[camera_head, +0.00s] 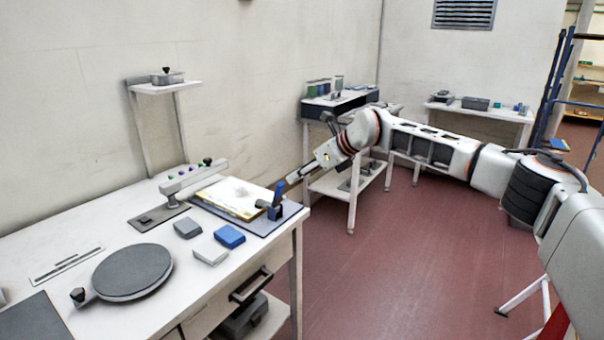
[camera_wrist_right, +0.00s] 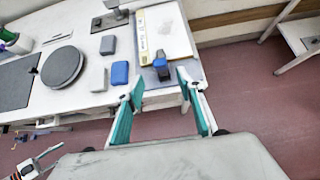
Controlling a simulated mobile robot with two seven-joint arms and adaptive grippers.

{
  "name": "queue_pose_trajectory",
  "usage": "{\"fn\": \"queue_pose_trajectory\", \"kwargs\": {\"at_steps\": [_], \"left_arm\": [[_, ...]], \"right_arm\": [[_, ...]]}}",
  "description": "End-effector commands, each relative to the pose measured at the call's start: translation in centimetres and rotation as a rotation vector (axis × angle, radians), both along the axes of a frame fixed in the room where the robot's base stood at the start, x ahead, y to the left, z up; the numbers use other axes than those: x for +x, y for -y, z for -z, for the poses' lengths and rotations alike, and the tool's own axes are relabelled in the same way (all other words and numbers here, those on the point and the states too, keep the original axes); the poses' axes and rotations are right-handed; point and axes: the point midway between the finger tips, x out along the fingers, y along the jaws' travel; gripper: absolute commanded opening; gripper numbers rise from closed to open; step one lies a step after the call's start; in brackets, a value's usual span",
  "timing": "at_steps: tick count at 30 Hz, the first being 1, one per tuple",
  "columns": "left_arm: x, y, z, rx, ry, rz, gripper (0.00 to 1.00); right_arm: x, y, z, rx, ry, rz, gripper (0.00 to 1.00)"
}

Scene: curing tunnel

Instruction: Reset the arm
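My right arm reaches in from the right in the head view. Its gripper (camera_head: 293,178) is above the front right corner of the workbench (camera_head: 235,272), close to an upright blue piece (camera_head: 279,190) on a dark blue clamp-like block (camera_head: 275,212). In the right wrist view, the two teal-padded fingers of the right gripper (camera_wrist_right: 160,84) stand wide apart with nothing between them. The blue block (camera_wrist_right: 161,68) lies beyond the fingertips, apart from them. A white piece with dark and red bands at the lower left of the wrist view looks like my left gripper (camera_wrist_right: 38,163); its fingers are too small to read.
The bench holds a round dark plate (camera_head: 133,271), a grey block (camera_head: 187,228), a blue block (camera_head: 229,236), a white block (camera_head: 211,256) and a yellow-edged board (camera_head: 222,205) on a grey mat. A side table (camera_head: 330,187) stands behind my right arm. Red floor is clear between.

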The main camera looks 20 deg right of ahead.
Motion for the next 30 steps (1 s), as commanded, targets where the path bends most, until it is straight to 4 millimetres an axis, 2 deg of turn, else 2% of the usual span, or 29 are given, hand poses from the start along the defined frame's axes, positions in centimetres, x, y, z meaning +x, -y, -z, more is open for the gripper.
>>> {"fn": "queue_pose_trajectory", "kwargs": {"at_steps": [5,8,11,15,18,21,25,30], "left_arm": [[0.0,0.0,0.0,0.000,0.000,0.000,0.40],[0.0,0.0,0.0,0.000,0.000,0.000,0.40],[0.0,0.0,0.0,-0.001,0.001,0.000,0.40],[0.0,0.0,0.0,-0.001,0.000,-0.001,0.40],[0.0,0.0,0.0,-0.001,0.000,-0.001,0.40],[0.0,0.0,0.0,-0.001,0.000,-0.001,0.40],[0.0,0.0,0.0,-0.001,0.000,-0.001,0.40],[0.0,0.0,0.0,0.000,0.001,0.000,0.40]], "right_arm": [[-0.1,-0.3,0.3,0.006,-0.003,-0.002,0.38],[-0.7,-2.0,1.7,0.045,-0.025,-0.020,0.38],[-2.3,-5.8,4.5,0.140,-0.070,-0.050,0.38],[-6.3,-13.3,9.1,0.361,-0.176,-0.091,0.38],[-9.3,-17.9,11.4,0.538,-0.259,-0.092,0.38],[-12.4,-21.6,13.0,0.717,-0.349,-0.072,0.38],[-15.8,-24.9,14.4,0.945,-0.467,-0.014,0.38],[-19.0,-26.7,15.8,1.215,-0.614,0.110,0.38]]}}
